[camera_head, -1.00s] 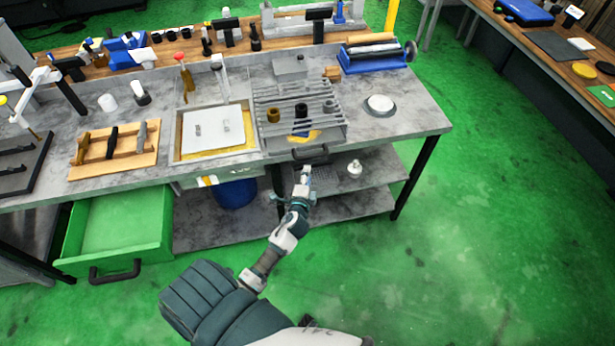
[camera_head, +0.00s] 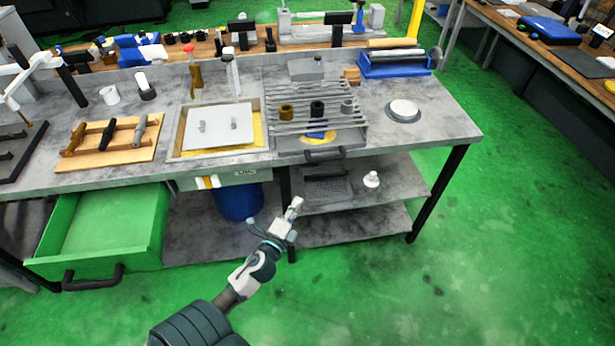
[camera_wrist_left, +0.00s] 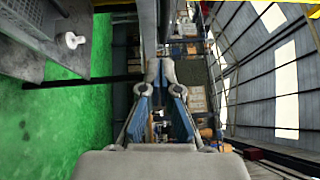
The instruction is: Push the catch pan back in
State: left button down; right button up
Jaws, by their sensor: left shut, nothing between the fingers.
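The catch pan (camera_head: 341,150) is a grey tray under the slatted rack, with a dark handle (camera_head: 325,155) on its front, at the bench's front edge. Part of its yellow and blue floor shows beneath the slats; the rest is hidden. My left gripper (camera_head: 295,203) is shut and empty, in front of the bench, below and slightly left of the handle, apart from it. In the left wrist view, its fingers (camera_wrist_left: 160,68) come together at the tips. My right gripper is not in view.
The slatted rack (camera_head: 290,92) holds several short cylinders. A green drawer (camera_head: 105,225) stands open at left. A lower shelf (camera_head: 400,180) holds a dark mesh tray (camera_head: 328,188) and a white bottle (camera_head: 371,180). The green floor (camera_head: 400,300) in front is clear.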

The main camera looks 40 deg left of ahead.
pick_arm(q)
jog(key=w+a, duration=0.3)
jog(key=w, duration=0.3)
jog(key=w+a+r, duration=0.1)
jog(key=w+a, duration=0.3)
jog(key=w, duration=0.3)
jog(key=shift+w+a+r, duration=0.2)
jog(key=shift+w+a, duration=0.05)
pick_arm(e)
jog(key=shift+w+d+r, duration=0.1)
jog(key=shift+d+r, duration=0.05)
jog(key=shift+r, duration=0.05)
